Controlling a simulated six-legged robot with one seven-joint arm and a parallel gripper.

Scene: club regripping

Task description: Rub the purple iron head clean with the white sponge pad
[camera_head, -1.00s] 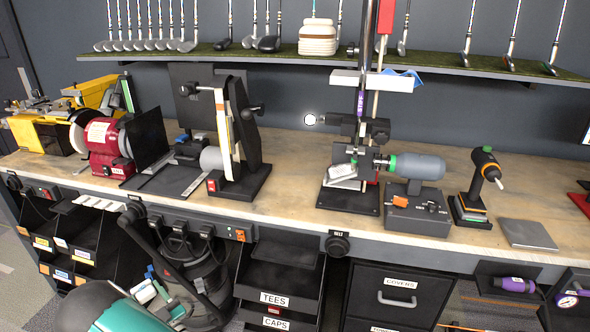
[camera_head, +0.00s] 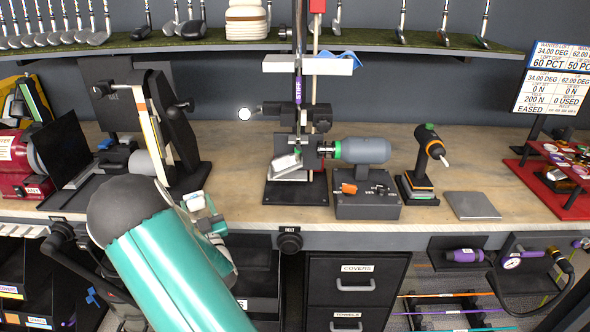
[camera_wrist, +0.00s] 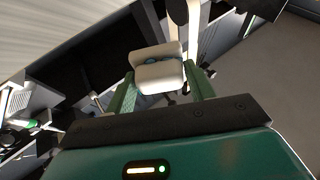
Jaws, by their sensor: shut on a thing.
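The white sponge pad (camera_wrist: 158,75) is held between the two green fingers of my gripper (camera_wrist: 160,88) in the wrist view. In the head view, the pad (camera_head: 196,201) shows only partly, beyond my teal arm, and the fingers are mostly hidden. A club with a purple band marked STIFF (camera_head: 298,90) stands upright in the bench clamp. Its silver iron head (camera_head: 286,163) rests low at the clamp, above a black base plate. My gripper is in front of the bench, left of and below this head, and the pad is apart from it.
A belt sander (camera_head: 165,125) stands left of the clamp. A grey motor on a control box (camera_head: 366,206) and a drill on a stand (camera_head: 429,150) stand to the right. The shelf (camera_head: 400,42) with clubs runs above. Bare bench lies between sander and clamp.

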